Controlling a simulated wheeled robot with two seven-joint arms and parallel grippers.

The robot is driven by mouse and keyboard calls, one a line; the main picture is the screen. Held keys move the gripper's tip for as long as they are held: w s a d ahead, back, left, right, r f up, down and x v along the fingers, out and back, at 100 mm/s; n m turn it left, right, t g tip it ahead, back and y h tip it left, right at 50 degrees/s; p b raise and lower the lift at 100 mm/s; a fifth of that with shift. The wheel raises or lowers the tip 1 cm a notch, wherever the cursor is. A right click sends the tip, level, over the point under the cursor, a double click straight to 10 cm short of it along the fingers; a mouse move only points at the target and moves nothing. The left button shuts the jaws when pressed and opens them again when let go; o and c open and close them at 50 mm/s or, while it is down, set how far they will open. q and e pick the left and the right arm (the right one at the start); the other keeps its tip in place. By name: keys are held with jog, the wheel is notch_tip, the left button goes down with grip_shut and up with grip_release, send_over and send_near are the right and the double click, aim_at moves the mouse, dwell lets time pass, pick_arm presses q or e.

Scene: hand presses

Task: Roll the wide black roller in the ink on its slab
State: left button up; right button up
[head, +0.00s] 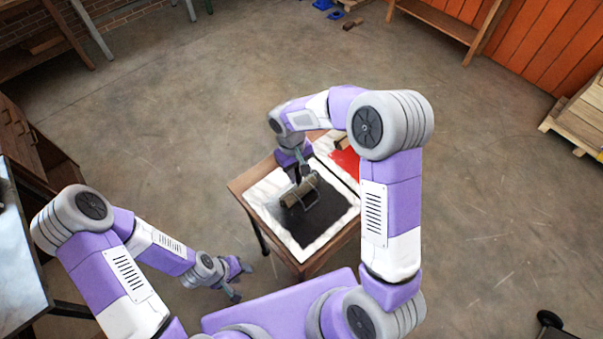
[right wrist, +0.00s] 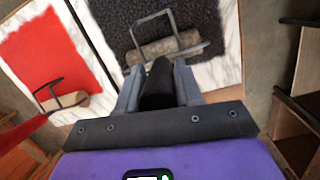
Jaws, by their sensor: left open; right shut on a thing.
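The wide roller (head: 295,192), a mottled brown-grey cylinder in a dark wire frame, lies over the black ink (head: 322,216) on a white marble slab (head: 283,233). In the right wrist view the roller (right wrist: 165,49) is across the black ink (right wrist: 125,12) and looks to be touching it. My right gripper (head: 301,177) is shut on the roller's black handle (right wrist: 157,84), with one finger on each side. My left gripper (head: 238,278) is open and empty, low beside the table's left front, apart from the slab.
A second slab with red ink (head: 346,163) lies behind, partly hidden by my right arm. A smaller roller (right wrist: 66,102) rests at its edge. Both slabs are on a small wooden table (head: 240,184). A grey-topped bench (head: 15,262) stands at the left. Open floor surrounds the table.

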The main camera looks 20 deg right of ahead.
jog(key=s+d+b, duration=0.2)
jog(key=s+d, duration=0.2)
jog(key=s, duration=0.7)
jog(key=shift+s+d, duration=0.2)
jog(key=shift+d, duration=0.15)
dwell(1.7)
jog(key=shift+r, duration=0.1)
